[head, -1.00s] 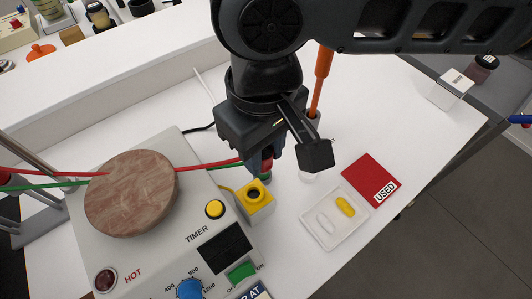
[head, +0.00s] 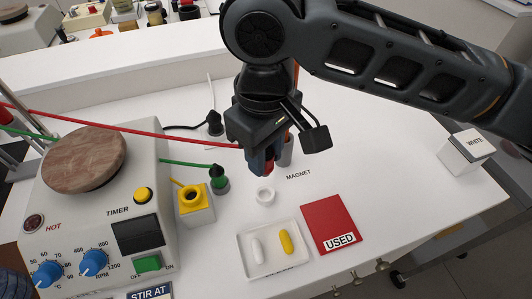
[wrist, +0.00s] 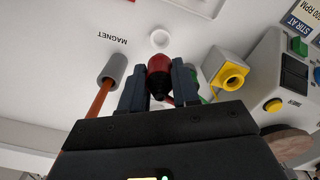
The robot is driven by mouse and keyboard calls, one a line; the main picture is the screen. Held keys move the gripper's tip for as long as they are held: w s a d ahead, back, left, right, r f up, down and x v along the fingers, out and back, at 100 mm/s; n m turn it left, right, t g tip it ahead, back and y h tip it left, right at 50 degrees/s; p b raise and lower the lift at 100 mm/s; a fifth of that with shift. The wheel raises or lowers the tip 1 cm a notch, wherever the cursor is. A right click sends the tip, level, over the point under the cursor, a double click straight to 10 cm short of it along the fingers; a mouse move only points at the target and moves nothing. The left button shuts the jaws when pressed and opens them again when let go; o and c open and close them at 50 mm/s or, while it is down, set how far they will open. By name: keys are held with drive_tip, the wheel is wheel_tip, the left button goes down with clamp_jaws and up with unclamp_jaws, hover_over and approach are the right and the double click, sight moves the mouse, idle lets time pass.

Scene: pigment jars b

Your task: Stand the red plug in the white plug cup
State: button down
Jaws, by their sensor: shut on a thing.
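My gripper (head: 263,165) is shut on the red plug (wrist: 158,66), whose black end shows between the fingers in the wrist view. In the head view the red plug (head: 269,169) shows only partly beside the fingers. A red cord (head: 130,128) runs from it to the left. The white plug cup (head: 265,196) is a small round cup on the white bench. It appears empty and also shows in the wrist view (wrist: 160,39). The plug is held close to the cup, just behind it in the head view and apart from it.
A green plug (head: 218,172) stands left of my gripper, near a yellow socket box (head: 195,204). A grey holder with an orange rod (wrist: 106,93) stands close by. A white tray (head: 244,270) with two stir bars and a red USED mat (head: 325,213) lie in front.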

drive_tip(key=shift+r+p, duration=0.15)
drive_tip(key=shift+p, duration=0.2)
drive_tip(key=shift+f+b, duration=1.5)
drive_tip(key=shift+f, duration=1.5)
drive_tip(key=shift+p, duration=0.95)
drive_tip(key=shift+f+b, duration=0.6)
drive_tip(key=shift+f, duration=0.55)
drive_tip(key=c, duration=0.8)
unclamp_jaws()
drive_tip(key=shift+o, duration=0.2)
drive_tip(key=shift+r, duration=0.15)
wheel_tip(320, 180, up, 8)
drive_tip(key=shift+f, duration=0.25)
